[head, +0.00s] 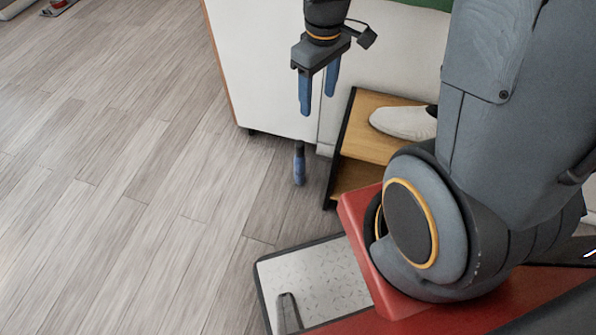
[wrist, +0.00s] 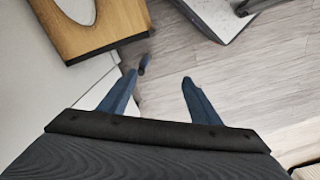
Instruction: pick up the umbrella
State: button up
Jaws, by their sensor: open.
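A small, dark blue, narrow object that looks like the folded umbrella (head: 299,164) stands or lies on the wood floor, close to the white cabinet's bottom corner; I cannot tell if it is upright. In the wrist view it shows small (wrist: 144,63), just beyond the fingertips and nearer the left finger. My gripper (head: 318,103) has two blue fingers pointing down. It is open and empty, above the umbrella and apart from it, in front of the white cabinet. The wrist view shows the spread fingers too (wrist: 159,77).
A white cabinet (head: 262,65) stands right behind my gripper. A wooden step stool (head: 370,150) with a pale shoe (head: 404,122) on it is just right of the umbrella. The plank floor (head: 120,170) to the left is wide and clear.

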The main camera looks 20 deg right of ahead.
aim_at(300, 143)
jog(key=w+f+n+b, duration=0.3)
jog(key=f+b, duration=0.4)
jog(key=f, duration=0.5)
jog(key=w+f+n+b, duration=0.3)
jog(key=w+f+b, duration=0.3)
jog(key=f, duration=0.6)
jog(key=w+f+n+b, duration=0.2)
jog(key=w+f+b, duration=0.2)
jog(key=f+b, duration=0.4)
jog(key=shift+w+f+n+b, duration=0.2)
jog(key=shift+f+n+b, duration=0.2)
jog(key=shift+f, duration=1.6)
notch_tip(300, 143, down, 8)
jog(key=b, duration=0.5)
grip_shut()
